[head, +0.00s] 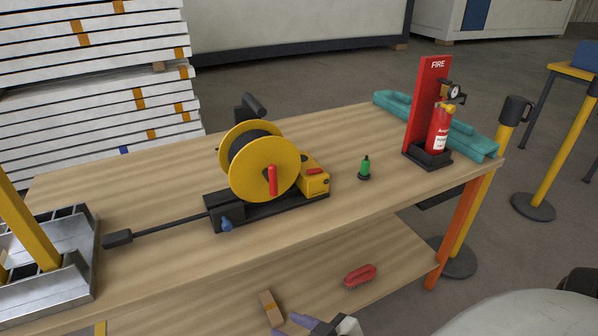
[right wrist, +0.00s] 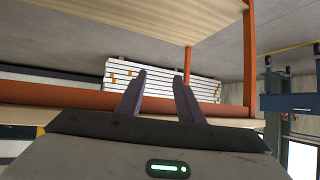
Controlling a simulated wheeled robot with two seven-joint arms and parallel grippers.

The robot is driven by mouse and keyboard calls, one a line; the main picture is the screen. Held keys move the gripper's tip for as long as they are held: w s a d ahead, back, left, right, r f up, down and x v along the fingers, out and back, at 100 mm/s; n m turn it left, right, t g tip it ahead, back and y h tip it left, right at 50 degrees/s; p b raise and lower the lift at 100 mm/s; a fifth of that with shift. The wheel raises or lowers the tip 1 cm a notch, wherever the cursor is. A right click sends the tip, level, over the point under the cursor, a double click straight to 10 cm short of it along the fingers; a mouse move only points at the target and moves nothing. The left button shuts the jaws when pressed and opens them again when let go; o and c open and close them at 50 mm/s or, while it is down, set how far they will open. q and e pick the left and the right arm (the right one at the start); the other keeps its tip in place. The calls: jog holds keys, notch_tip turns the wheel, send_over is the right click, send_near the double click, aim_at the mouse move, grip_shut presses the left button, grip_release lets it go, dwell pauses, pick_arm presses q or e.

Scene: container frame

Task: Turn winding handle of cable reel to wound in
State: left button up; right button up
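The cable reel (head: 263,168) has yellow flanges and stands on a black base on the wooden workbench (head: 340,215). Its red winding handle (head: 272,180) sticks out from the lower front face of the near flange. A black cable runs left from the base to a black plug (head: 117,239) on the bench. My right gripper (head: 289,318) is at the bottom of the head view, below the bench top and apart from the reel. In the right wrist view its two purple fingers (right wrist: 160,78) are spread with nothing between them. My left gripper is not in view.
A yellow box (head: 315,181) adjoins the reel base. A metal tray (head: 60,285) is at left. A red brush (head: 360,275) lies on the lower shelf.

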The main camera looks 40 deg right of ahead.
jog(key=w+d+r+m+t+h+b, duration=0.1)
jog(key=w+d+r+t, duration=0.45)
jog(key=r, duration=0.75)
jog(key=t+h, duration=0.1)
send_near(275, 174)
jog(key=w, duration=0.7)
jog(key=shift+w+d, duration=0.15)
jog(key=shift+w, duration=0.15)
jog(key=shift+w+f, duration=0.1)
jog(key=shift+w, duration=0.65)
jog(key=shift+c, duration=0.6)
grip_shut()
